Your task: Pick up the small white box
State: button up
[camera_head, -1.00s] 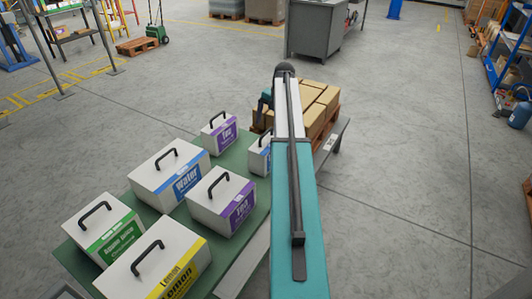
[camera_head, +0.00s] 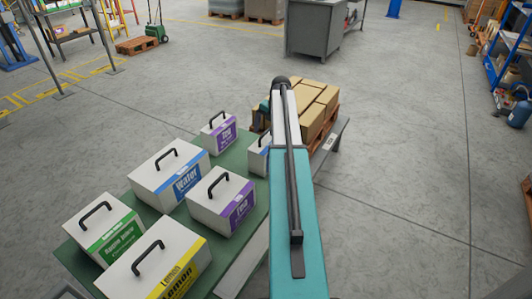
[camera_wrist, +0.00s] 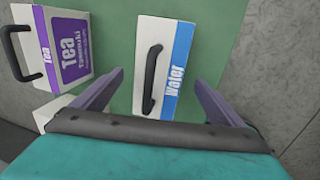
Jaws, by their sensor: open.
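A small white box with a blue "Water" label and a black handle (camera_wrist: 148,95) lies in the middle of the wrist view on a green surface. In the head view the same small box (camera_head: 257,160) is partly hidden behind my arm. My gripper (camera_wrist: 158,78) is open, with one finger to each side of the small box in the picture. Nothing is held. I cannot tell how high the fingers are above it.
The green tabletop (camera_head: 252,240) also bears a small Tea box (camera_head: 218,133), a larger Water box (camera_head: 167,182), a larger Tea box (camera_head: 220,203), a green-labelled box (camera_head: 103,228) and a Lemon box (camera_head: 155,270). A pallet of brown cartons (camera_head: 318,105) stands behind.

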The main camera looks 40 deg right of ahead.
aim_at(268, 141)
jog(key=shift+w+f+p, duration=0.15)
jog(key=shift+f+p, duration=0.05)
jog(key=shift+f, duration=0.85)
jog(key=shift+w+f+p, duration=0.15)
jog(key=shift+f+p, duration=0.05)
jog(key=shift+f, duration=0.85)
jog(key=c, duration=2)
